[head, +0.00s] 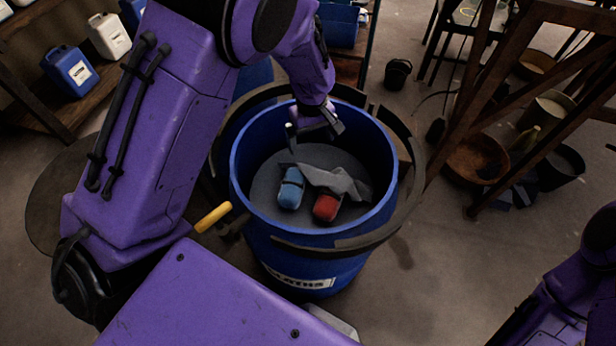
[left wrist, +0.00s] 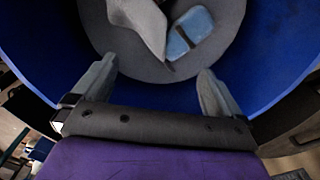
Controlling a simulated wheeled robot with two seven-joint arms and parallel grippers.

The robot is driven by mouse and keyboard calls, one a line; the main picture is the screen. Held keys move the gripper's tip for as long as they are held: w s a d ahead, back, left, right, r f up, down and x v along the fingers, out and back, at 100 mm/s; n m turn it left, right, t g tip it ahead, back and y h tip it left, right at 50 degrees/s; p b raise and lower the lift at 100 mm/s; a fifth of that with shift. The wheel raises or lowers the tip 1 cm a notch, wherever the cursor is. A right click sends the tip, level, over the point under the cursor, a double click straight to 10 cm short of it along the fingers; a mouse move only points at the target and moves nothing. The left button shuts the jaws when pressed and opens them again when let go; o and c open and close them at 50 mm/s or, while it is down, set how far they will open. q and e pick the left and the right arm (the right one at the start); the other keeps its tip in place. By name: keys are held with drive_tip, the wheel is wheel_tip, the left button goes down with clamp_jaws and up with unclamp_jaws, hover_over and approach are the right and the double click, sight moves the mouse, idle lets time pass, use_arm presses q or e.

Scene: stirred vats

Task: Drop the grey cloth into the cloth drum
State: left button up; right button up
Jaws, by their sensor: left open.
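The blue cloth drum (head: 376,222) stands open in the middle of the head view, with a label low on its front. The grey cloth (head: 338,182) lies crumpled inside it, partly over a blue rolled cloth (head: 290,188) and a red rolled cloth (head: 327,207). My left gripper (head: 313,133) is open and empty over the drum's mouth, toward its far side. In the left wrist view the open fingers (left wrist: 156,90) are apart, with the grey cloth (left wrist: 143,25) and the blue one (left wrist: 188,32) beyond them. My right gripper is out of view.
A dark ring (head: 412,200) surrounds the drum, with a yellow handle (head: 213,217) at its left. Shelves with blue and white jugs (head: 109,36) stand at the upper left. A wooden frame, bowls and buckets (head: 477,160) are at the right. Floor right of the drum is clear.

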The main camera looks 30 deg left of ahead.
use_arm(q)
wheel_tip(320, 180, up, 3)
drive_tip(key=p, duration=0.3)
drive_tip(key=shift+r, duration=0.2)
wheel_tip(320, 180, up, 11)
drive_tip(key=shift+f, duration=0.2)
idle(0.4)
